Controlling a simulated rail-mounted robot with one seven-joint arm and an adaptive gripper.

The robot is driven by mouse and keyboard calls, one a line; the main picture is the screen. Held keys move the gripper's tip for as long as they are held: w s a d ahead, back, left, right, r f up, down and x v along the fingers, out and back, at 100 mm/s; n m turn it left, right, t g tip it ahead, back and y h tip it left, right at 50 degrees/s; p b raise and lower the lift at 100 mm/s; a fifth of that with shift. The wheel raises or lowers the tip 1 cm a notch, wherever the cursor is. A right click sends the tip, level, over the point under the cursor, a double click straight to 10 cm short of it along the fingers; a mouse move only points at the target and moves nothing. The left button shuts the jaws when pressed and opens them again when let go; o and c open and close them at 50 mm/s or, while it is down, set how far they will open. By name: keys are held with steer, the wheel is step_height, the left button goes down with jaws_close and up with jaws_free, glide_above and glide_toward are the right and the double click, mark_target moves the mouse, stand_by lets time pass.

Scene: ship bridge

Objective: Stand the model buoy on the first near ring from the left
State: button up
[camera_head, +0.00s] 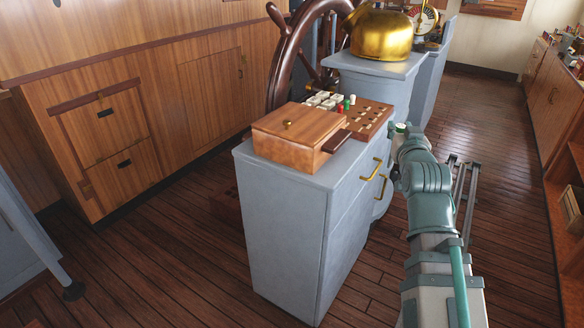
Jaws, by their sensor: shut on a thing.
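A brown wooden board (374,108) lies on top of the grey cabinet, with rows of small pale marks on its right part. The marks are too small for me to tell the rings apart. Small red, green and white pieces stand near its middle, with several white blocks to their left. My gripper (395,176) is only partly seen, a small dark shape at the cabinet's right side, mostly hidden by my arm.
A lidded wooden box (298,135) stands on the near end of the grey cabinet (285,215), in front of the board. Brass handles (371,170) stick out from its right side. A brass kettle-like vessel (381,36) and a ship's wheel (286,55) stand behind. Floor is open at right.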

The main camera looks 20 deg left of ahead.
mark_target(347, 158)
steer(key=s+a+f+n+y+b, duration=0.1)
steer(key=s+a+f+b, duration=0.25)
steer(key=f+b, duration=0.4)
steer(key=s+a+f+y+b, duration=0.1)
steer(key=s+a+f+b, duration=0.3)
steer(key=b, duration=0.6)
steer(key=p+x, duration=0.7)
steer(key=p, duration=0.8)
steer(key=shift+w, duration=0.3)
steer(key=p, duration=0.8)
steer(key=shift+w, duration=0.2)
steer(key=x, duration=0.4)
steer(key=shift+w+a+f, duration=0.1)
steer(key=shift+f, duration=0.25)
steer(key=x, duration=0.5)
steer(key=shift+f, duration=0.25)
steer(key=shift+f, duration=0.1)
